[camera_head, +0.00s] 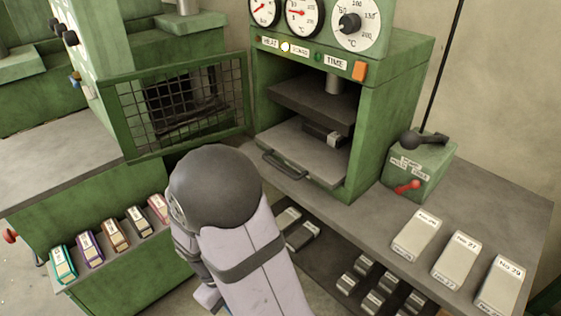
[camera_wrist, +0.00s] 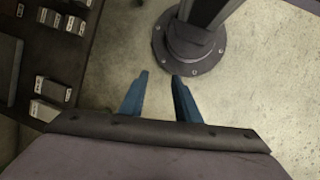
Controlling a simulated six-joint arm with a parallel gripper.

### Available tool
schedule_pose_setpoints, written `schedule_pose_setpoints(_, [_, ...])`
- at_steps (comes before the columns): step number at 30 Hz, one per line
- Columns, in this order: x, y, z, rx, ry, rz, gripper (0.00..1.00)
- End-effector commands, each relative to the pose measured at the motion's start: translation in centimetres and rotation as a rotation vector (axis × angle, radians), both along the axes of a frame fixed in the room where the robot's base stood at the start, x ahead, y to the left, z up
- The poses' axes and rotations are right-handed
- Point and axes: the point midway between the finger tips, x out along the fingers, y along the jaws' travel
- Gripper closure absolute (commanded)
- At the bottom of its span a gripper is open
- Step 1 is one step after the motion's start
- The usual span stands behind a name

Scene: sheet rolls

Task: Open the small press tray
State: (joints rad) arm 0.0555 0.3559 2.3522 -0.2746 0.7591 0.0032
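The small green press (camera_head: 372,120) stands on the grey bench. Its tray (camera_head: 306,151) is a flat grey plate low in the open front, with a dark bar handle (camera_head: 284,165) on its front edge. The tray's front edge shows at the opening; how far it is out is hard to tell. A small dark block with a light label (camera_head: 322,134) sits on the tray. My gripper (camera_wrist: 158,92) has two blue fingers, apart with nothing between them, above the floor. In the head view it is mostly hidden by my arm, away from the handle.
A green-framed mesh guard (camera_head: 182,108) stands left of the press opening. A lever box (camera_head: 420,168) with a red handle is right of the press. Labelled grey blocks (camera_head: 458,262) lie on the bench; several more sit on a lower shelf (camera_head: 335,262). Coloured boxes (camera_head: 115,236) line the left.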

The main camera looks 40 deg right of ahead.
Motion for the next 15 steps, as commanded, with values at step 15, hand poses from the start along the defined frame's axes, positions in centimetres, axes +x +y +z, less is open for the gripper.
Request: schedule_pose_setpoints(15, [15.8,-19.0,12.0,-0.876,-0.101,0.303,0.7])
